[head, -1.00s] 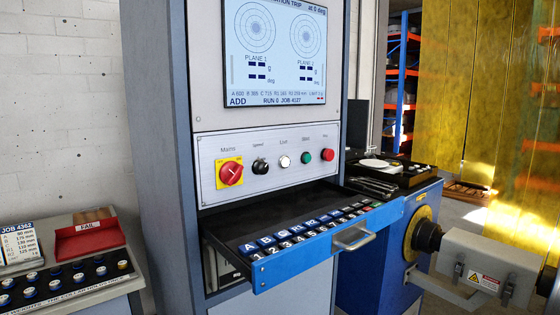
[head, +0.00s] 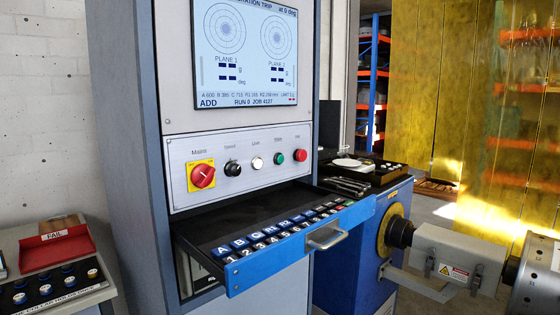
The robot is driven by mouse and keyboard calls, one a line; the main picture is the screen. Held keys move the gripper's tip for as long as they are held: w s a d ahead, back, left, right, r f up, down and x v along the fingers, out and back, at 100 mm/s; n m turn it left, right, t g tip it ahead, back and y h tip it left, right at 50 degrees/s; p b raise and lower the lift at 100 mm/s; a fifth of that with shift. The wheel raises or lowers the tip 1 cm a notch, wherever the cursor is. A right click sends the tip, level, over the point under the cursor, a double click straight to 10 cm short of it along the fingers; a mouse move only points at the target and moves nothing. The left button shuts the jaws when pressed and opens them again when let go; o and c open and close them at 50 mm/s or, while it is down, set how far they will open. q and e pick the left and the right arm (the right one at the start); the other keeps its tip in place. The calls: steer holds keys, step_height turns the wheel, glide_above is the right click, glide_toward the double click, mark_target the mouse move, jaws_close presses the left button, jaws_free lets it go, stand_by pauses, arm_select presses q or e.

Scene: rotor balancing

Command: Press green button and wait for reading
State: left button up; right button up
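The green button (head: 279,158) is on the light grey control panel (head: 185,151), between a white button (head: 257,163) and a red button (head: 300,155). Nothing covers it. The display screen (head: 246,50) above shows two round plots marked PLANE 1 and PLANE 2, with dashes in the value fields. Its bottom line reads ADD and RUN 0 JOB 4127. Neither of my grippers is in the head view.
A keyboard drawer (head: 270,258) stands pulled out below the panel. A red-and-yellow mains switch (head: 202,176) and a black knob (head: 232,168) are left of the buttons. A red FAIL tray (head: 55,250) is at left, machine parts (head: 460,254) at right.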

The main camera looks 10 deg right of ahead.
stand_by(0.3)
jaws_close()
stand_by(0.4)
stand_by(1.1)
